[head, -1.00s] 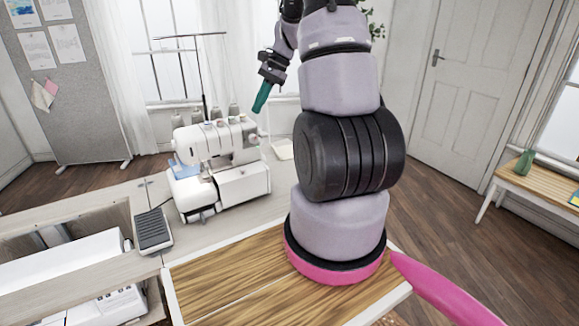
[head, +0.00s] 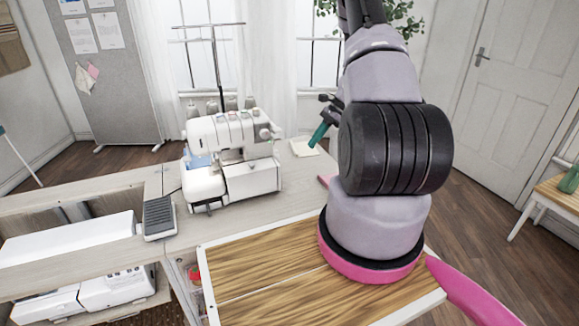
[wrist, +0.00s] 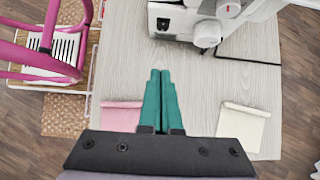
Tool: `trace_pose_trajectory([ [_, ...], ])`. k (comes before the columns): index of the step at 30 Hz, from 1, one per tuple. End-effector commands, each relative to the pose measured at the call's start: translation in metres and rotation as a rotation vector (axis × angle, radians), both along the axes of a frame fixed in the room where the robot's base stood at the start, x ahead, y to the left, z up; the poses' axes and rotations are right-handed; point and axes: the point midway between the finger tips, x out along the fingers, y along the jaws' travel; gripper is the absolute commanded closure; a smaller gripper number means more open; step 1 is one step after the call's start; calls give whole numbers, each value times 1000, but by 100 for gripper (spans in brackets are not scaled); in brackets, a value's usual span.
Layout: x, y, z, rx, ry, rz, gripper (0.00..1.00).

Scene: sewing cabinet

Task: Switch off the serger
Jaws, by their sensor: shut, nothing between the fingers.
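The serger (head: 233,158) is a white machine on the pale cabinet top, left of my arm in the head view. It has coloured dials on top, a grey knob on its right end and a thread stand behind. In the wrist view its end (wrist: 178,22) shows at the top, with a small black switch-like patch and a round white knob. My gripper (head: 318,135) has teal fingers and is to the right of the serger, apart from it. In the wrist view the gripper (wrist: 160,75) is shut and empty, pointing toward the serger's end.
A black foot pedal (head: 159,217) lies left of the serger. A cream cloth (wrist: 243,125) and a pink cloth (wrist: 121,116) lie on the cabinet top near my gripper. A white machine (head: 70,238) sits at left.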

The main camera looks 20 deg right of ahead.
Motion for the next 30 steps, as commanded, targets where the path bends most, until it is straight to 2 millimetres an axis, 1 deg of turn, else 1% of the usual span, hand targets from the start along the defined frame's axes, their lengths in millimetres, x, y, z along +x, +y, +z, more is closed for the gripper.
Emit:
trace_pose_trajectory([
  [5, 0, 7, -7, 2, 0, 1, 100],
  [8, 0, 16, -19, 2, 2, 3, 100],
  [19, -1, 64, -81, 2, 3, 2, 100],
  [21, 1, 76, -80, 0, -2, 4, 100],
  [24, 0, 89, -82, 0, 0, 2, 100],
  [30, 1, 101, -83, -1, -1, 0, 100],
])
